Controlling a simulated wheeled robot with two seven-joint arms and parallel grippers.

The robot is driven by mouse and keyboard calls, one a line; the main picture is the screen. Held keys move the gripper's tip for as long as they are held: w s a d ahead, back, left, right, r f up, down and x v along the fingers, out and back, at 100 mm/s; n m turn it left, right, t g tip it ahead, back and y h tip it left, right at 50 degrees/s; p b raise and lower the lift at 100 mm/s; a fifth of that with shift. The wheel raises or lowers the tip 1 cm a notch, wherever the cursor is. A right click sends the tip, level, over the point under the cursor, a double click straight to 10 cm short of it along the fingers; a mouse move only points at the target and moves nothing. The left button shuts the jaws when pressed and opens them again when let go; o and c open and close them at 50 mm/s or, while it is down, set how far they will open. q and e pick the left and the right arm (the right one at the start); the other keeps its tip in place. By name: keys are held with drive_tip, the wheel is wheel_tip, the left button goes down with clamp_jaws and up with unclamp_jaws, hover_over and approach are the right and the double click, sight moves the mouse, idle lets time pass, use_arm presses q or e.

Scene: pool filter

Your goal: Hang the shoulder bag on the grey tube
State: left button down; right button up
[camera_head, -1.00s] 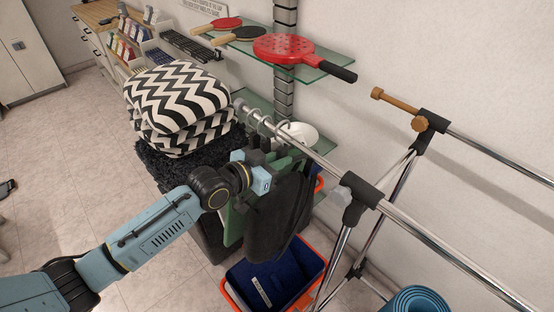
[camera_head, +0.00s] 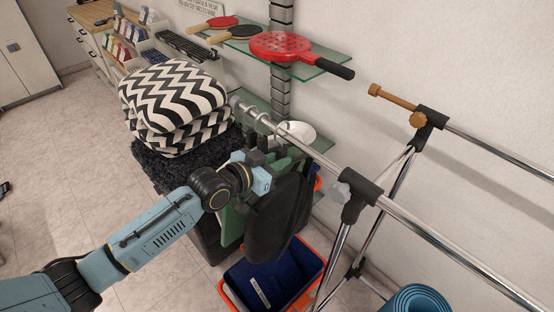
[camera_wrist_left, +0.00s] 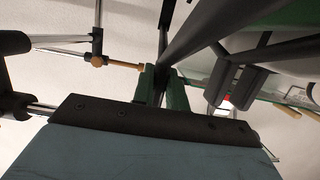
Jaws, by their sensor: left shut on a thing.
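The shoulder bag (camera_head: 273,222) is dark grey to black and hangs below my left gripper in the head view. My left gripper (camera_head: 282,163) is shut on the bag's strap, just below and in front of the grey tube (camera_head: 315,156). In the left wrist view a dark strap (camera_wrist_left: 193,36) runs up from between the green fingertips (camera_wrist_left: 163,88). The tube is a shiny metal rail sloping from upper left to lower right, with several rings near its far end. I cannot tell whether the strap touches the tube. My right gripper is not in view.
A rack joint (camera_head: 362,196) with a grey knob carries the tube. An orange-rimmed blue crate (camera_head: 268,285) stands below the bag. Zigzag cushions (camera_head: 175,95) sit left of the rail. A blue roll (camera_head: 412,300) stands at lower right.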

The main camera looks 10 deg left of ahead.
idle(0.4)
use_arm(q)
drive_tip(key=shift+w+d+f+b, duration=0.15)
drive_tip(key=shift+w+f+b, duration=0.05)
drive_tip(key=shift+f+b, duration=0.2)
drive_tip(key=shift+w+f, duration=0.1)
drive_tip(key=shift+f, duration=0.3)
idle(0.4)
drive_tip(key=c, duration=1.3)
unclamp_jaws()
drive_tip(key=shift+s, duration=0.2)
drive_tip(key=shift+f, duration=0.2)
drive_tip(key=v, duration=1.3)
drive_tip(key=shift+s+r, duration=0.15)
drive_tip(key=shift+r, duration=0.05)
